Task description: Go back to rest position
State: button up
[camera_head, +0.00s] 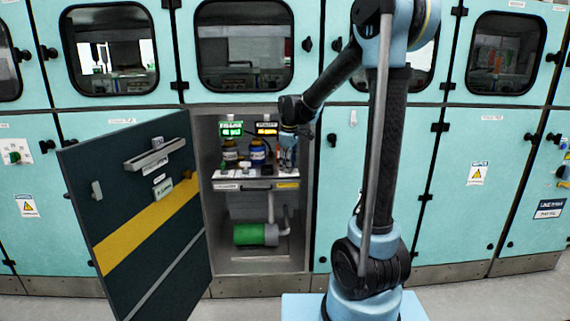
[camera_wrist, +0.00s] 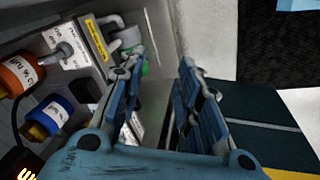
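My gripper (camera_head: 288,150) is at the right side of an open cabinet (camera_head: 306,235), in front of or just inside its opening, at shelf height; how deep it sits is hard to tell. In the wrist view, my gripper (camera_wrist: 160,68) has its two blue fingers apart, with nothing between them.
The dark cabinet door (camera_head: 130,220) with a yellow stripe stands wide open at the left. A green cylinder (camera_head: 250,234) lies below the shelf. Lit displays (camera_head: 231,129) are above the bottles. Closed teal cabinets (camera_head: 470,225) line the wall. Some grey floor (camera_head: 500,300) at the right is clear.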

jog(key=s+d+m, duration=0.3)
jog(key=s+d, duration=0.3)
jog(key=s, duration=0.4)
jog(key=s+d+m, duration=0.4)
jog(key=s+d, duration=0.2)
jog(key=s, duration=0.3)
jog(key=s+d+f+m, duration=0.2)
jog(key=s+f+m, duration=0.1)
jog(key=s, duration=0.5)
jog(key=s+d+f+m, duration=0.2)
jog(key=s+d+f, duration=0.1)
jog(key=s+f, duration=0.3)
jog(key=shift+s+m, duration=0.4)
jog(key=shift+s, duration=0.55)
jog(key=shift+d, duration=0.1)
